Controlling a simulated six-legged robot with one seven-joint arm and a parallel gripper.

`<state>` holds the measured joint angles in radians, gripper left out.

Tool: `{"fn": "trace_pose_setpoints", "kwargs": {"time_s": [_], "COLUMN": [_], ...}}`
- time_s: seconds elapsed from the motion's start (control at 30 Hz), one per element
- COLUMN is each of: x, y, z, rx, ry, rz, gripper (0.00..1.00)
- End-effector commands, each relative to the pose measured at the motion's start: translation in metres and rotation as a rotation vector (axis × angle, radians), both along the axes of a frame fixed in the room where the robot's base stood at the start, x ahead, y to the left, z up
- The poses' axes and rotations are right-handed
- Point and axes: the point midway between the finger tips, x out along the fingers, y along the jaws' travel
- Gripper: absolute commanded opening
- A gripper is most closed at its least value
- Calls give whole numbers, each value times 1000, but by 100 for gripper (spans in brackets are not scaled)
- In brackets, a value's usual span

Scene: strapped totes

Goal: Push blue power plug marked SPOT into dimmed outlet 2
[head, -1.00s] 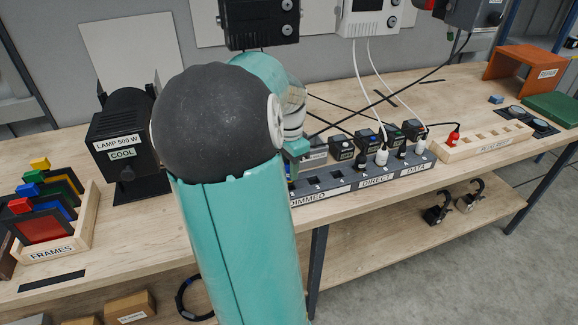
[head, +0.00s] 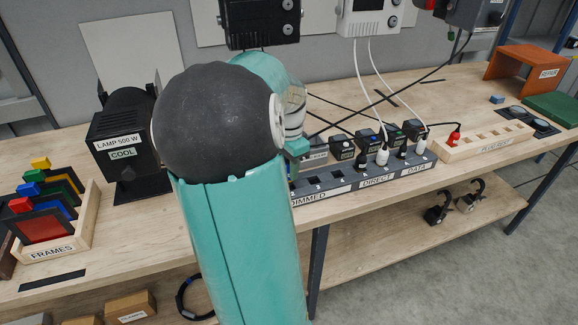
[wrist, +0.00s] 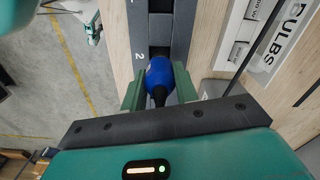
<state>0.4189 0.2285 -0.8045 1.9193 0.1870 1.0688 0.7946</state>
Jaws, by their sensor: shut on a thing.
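The blue plug (wrist: 160,75) is between the two green fingers of my gripper (wrist: 158,92) in the wrist view, and the fingers are shut on it. It lies over the dark strip (wrist: 182,35) at the socket beside the printed 2. Part of a dark socket recess shows just beyond the plug. I cannot tell how deep the plug sits, and no SPOT mark is readable. In the head view the power strip (head: 345,183) has a DIMMED label at its left part. My arm hides the plug and most of the gripper there.
A wooden plug rest (head: 485,142) holds a red plug. A lamp (head: 125,140) and a frames rack (head: 60,235) stand left. A BULBS box (wrist: 265,35) lies right of the strip.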

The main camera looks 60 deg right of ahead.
Motion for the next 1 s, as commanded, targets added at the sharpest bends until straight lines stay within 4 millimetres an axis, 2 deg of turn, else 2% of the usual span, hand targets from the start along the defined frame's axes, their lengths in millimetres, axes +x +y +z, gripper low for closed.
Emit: {"fn": "trace_pose_setpoints", "kwargs": {"time_s": [1.0], "x": [0], "y": [0], "z": [-21], "rx": [0], "ry": [0], "rz": [0], "gripper": [2]}}
